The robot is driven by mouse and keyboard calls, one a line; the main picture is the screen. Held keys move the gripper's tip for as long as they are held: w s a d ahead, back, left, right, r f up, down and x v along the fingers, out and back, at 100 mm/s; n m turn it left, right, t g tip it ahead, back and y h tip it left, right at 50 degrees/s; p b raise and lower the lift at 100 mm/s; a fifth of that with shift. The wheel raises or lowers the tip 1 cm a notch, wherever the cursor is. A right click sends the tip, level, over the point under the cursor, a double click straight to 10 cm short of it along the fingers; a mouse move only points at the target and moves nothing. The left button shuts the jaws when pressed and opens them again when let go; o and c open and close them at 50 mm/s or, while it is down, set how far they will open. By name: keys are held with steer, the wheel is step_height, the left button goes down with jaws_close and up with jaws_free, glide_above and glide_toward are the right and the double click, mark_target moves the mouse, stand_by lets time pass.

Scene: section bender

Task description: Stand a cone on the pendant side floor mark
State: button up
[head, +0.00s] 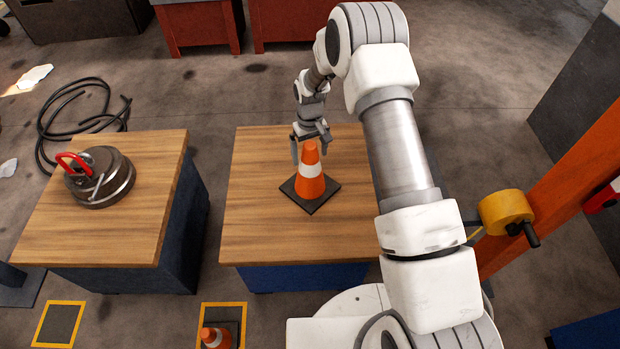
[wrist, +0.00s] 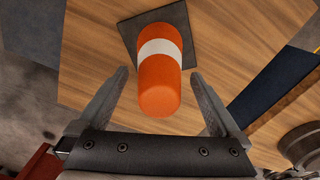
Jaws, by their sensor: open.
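An orange cone (head: 310,176) with a white band and a dark square base stands upright on the right wooden-topped table. My gripper (head: 310,148) is open just above and behind the cone's top. In the wrist view the cone (wrist: 160,75) shows between and beyond the open fingers of my gripper (wrist: 160,95), and no grip on it shows. A yellow-framed floor mark (head: 58,324) with a dark, empty middle lies at the lower left. A second yellow-framed mark (head: 222,305) holds another orange cone (head: 214,338), cut by the picture's bottom edge. I cannot tell which mark is the pendant side one.
The left table (head: 120,220) carries a round dark metal piece (head: 104,188) with a red handle. Black cable (head: 70,100) lies coiled on the floor behind it. A floor gap separates the tables.

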steer(key=shift+f, duration=0.45)
jaws_close()
